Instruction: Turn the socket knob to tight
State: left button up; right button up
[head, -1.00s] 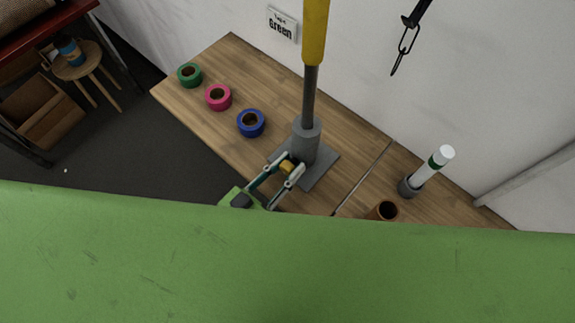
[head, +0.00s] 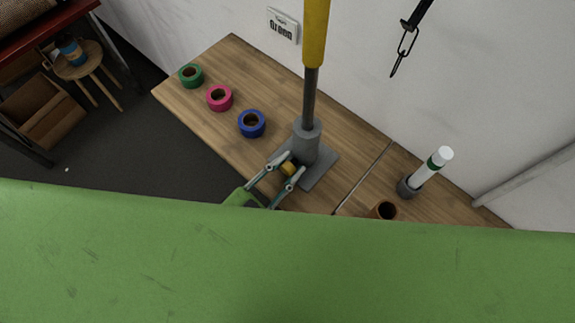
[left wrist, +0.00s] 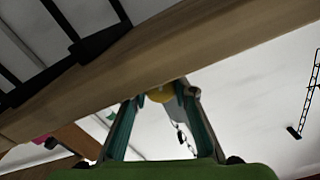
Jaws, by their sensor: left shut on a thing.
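The grey socket (head: 307,143) stands upright on a flat grey base plate (head: 321,172) on the wooden table, with a dark pole (head: 311,95) with a yellow upper part rising from it. A small yellow knob (head: 289,169) is on the socket's near side. My left gripper (head: 290,167) is shut on the knob, with one finger on each side of it. In the left wrist view, the yellow knob (left wrist: 162,94) shows between the fingertips, partly hidden. My right gripper is not in view.
Green (head: 190,76), pink (head: 220,97) and blue (head: 251,123) tape rolls lie on the table (head: 262,87) to the left.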

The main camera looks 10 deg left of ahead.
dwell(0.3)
pick_arm(q)
jog(key=o, duration=1.1)
jog(key=shift+s, duration=0.1)
jog(key=v, duration=1.2)
